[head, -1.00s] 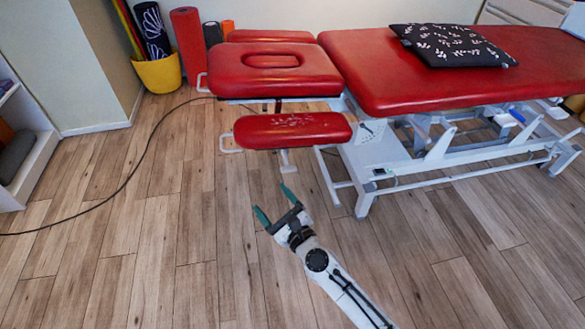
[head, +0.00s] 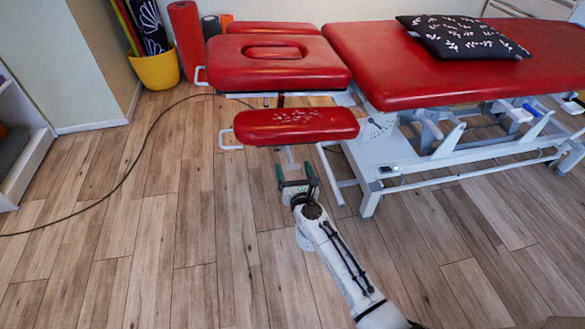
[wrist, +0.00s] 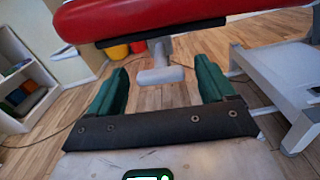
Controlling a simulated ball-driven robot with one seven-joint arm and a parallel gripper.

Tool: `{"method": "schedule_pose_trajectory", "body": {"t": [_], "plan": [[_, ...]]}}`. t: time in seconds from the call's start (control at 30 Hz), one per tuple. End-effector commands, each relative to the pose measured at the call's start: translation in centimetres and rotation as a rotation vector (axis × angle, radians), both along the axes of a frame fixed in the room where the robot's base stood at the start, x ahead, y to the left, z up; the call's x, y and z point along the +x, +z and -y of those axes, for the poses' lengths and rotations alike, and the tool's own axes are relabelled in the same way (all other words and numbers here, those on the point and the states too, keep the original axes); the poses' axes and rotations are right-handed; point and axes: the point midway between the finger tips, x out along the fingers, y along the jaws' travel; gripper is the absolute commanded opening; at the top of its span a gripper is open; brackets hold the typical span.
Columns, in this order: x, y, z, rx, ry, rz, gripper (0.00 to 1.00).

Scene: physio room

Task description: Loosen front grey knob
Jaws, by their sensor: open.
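The front grey knob (wrist: 160,72) is a light grey T-shaped piece hanging under the red front armrest (wrist: 135,18). In the head view the same armrest (head: 297,126) shows at the near side of the couch, with a grey post (head: 289,156) below it. My gripper (head: 294,172) is just under and in front of the armrest. Its green fingers (wrist: 160,82) are open, one on each side of the knob as seen in the wrist view. The knob appears beyond the fingertips, with no visible contact.
The red treatment couch (head: 380,62) and its white frame (head: 372,197) stand to the right. A black cable (head: 137,170) lies on the floor at left. A yellow bucket (head: 157,70) stands at the back. The near wooden floor is clear.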

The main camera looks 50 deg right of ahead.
Motion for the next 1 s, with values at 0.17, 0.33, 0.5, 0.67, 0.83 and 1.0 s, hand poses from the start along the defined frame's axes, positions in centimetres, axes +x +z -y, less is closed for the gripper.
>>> {"method": "schedule_pose_trajectory", "body": {"t": [0.17,0.33,0.5,0.67,0.83,1.0], "plan": [[1.09,0.0,0.75,0.0,0.0,0.0,0.83],[1.23,0.03,0.87,-0.001,0.0,-0.001,0.83],[1.22,0.03,0.84,-0.001,0.001,0.0,0.8],[1.21,0.03,0.83,-0.001,0.001,0.0,0.65],[1.21,0.03,0.83,-0.001,0.001,0.0,0.48],[1.2,0.02,0.83,-0.001,0.001,0.0,0.32]]}}
